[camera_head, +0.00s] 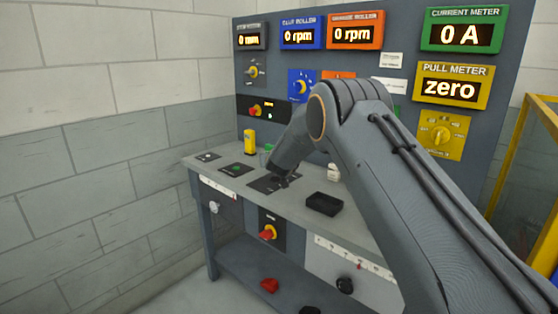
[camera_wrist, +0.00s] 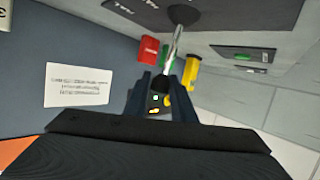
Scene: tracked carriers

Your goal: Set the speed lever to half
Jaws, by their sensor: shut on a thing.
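The speed lever shows in the wrist view as a bright metal rod (camera_wrist: 175,45) rising from a round black base (camera_wrist: 183,14) on a dark plate (camera_wrist: 225,12). Small pale labels on the plate lie left of the base, too small to read surely. My gripper (camera_wrist: 163,87) is shut on the lever's black top end, with one finger on each side. In the head view my gripper (camera_head: 281,181) is low over the dark lever plate (camera_head: 262,186) on the bench and hides the lever. I cannot tell which mark the lever stands at.
A black tray (camera_head: 323,204) and a small white bottle (camera_head: 334,173) stand on the bench (camera_head: 222,172). The meter panel (camera_head: 400,62) rises behind.

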